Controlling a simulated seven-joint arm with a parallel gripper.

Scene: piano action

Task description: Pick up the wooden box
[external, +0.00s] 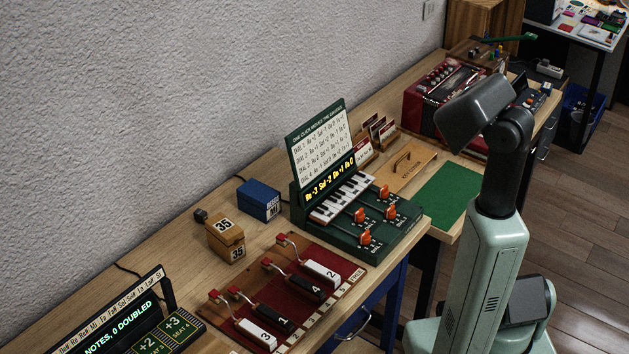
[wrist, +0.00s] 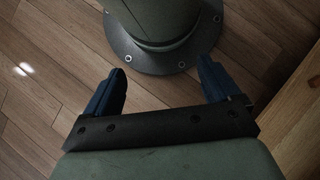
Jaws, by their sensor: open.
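A small tan wooden box (external: 226,239) marked "35" stands on the wooden table in the external view, left of the green piano device and behind the red board. A wooden piece with a handle (external: 408,167) lies farther right on the table. I cannot tell for certain which of them the task means. My gripper (wrist: 162,68) shows in the wrist view with its two dark blue fingers wide apart and nothing between them. It hangs over the floor near my own base, away from both wooden pieces. My fingers cannot be made out in the external view.
A blue box (external: 259,200) stands close beside the "35" box. The green piano device (external: 356,222) and the red board with numbered keys (external: 290,292) fill the table's front. A red accordion (external: 440,95) and a green mat (external: 447,195) lie farther right.

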